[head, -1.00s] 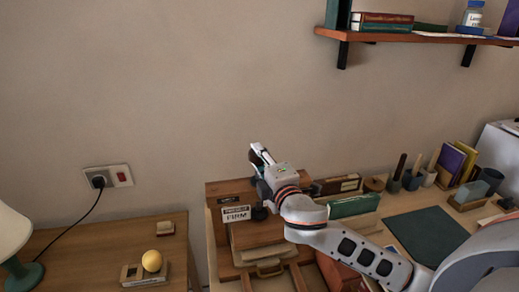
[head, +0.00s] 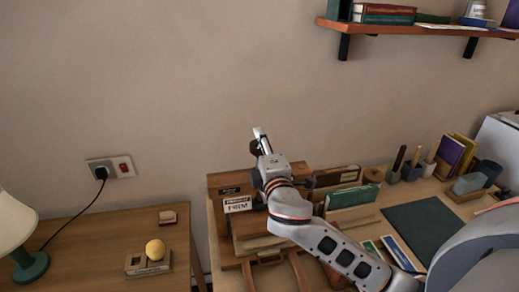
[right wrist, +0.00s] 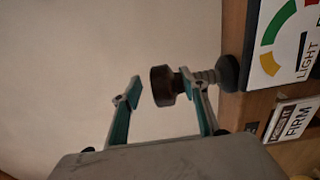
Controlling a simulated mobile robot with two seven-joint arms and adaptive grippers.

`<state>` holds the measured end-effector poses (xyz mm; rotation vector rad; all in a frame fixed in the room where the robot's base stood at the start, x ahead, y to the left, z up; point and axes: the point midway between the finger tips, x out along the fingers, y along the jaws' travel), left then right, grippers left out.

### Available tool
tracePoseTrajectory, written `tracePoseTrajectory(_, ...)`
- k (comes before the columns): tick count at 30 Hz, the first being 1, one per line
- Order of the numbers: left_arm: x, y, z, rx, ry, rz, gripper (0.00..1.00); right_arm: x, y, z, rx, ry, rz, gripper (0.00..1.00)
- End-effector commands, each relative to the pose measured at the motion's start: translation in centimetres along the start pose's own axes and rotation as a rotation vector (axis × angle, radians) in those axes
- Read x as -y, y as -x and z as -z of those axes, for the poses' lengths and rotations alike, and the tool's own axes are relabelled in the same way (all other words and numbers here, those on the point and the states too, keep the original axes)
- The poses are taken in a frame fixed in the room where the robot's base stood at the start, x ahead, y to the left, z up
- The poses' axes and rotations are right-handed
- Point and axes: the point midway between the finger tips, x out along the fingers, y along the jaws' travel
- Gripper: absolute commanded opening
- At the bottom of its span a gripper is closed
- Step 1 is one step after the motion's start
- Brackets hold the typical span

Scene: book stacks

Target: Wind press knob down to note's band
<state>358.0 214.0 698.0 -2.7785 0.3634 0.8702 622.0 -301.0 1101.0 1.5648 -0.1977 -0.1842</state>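The wooden press (head: 221,246) stands at the left end of the right-hand desk. The note (head: 238,204) on it reads "FIRM"; it also shows in the right wrist view (right wrist: 290,119). The dark press knob (right wrist: 161,86) sits on a threaded screw (right wrist: 207,76) that runs to a dark round collar. My right gripper (right wrist: 162,90) is open, one finger on each side of the knob, with a visible gap on the left. The right finger overlaps the screw side; contact is unclear. In the head view my right gripper (head: 262,142) is above the press, and my arm hides part of it. My left gripper is out of view.
A gauge card (right wrist: 289,45) with coloured bands and the word "LIGHT" is beside the screw. Books (head: 350,196), pen pots (head: 410,172) and a green mat (head: 425,230) are right of the press. A shelf (head: 420,27) hangs above.

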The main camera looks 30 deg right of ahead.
Motion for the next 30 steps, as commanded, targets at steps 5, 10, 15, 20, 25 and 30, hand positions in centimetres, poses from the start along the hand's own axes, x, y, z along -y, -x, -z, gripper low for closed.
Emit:
tracePoseTrajectory(5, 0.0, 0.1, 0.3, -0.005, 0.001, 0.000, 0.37, -0.1, 0.0, -0.1, 0.002, 0.002, -0.003, 0.37)
tracePoseTrajectory(10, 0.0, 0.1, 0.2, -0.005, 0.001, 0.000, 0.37, 0.1, 0.0, -0.1, 0.002, 0.003, 0.000, 0.37)
tracePoseTrajectory(15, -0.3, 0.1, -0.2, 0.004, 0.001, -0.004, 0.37, 0.2, 0.0, 0.0, 0.002, 0.003, 0.002, 0.37)
tracePoseTrajectory(20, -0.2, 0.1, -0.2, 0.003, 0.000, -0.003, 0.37, 0.3, 1.2, 0.1, -0.001, 0.002, 0.005, 0.37)
tracePoseTrajectory(25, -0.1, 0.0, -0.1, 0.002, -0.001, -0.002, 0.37, 0.4, 4.3, 0.1, -0.002, 0.001, 0.008, 0.37)
tracePoseTrajectory(30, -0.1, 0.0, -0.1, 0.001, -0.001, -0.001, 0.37, 0.4, 7.8, 0.1, -0.002, 0.000, 0.008, 0.37)
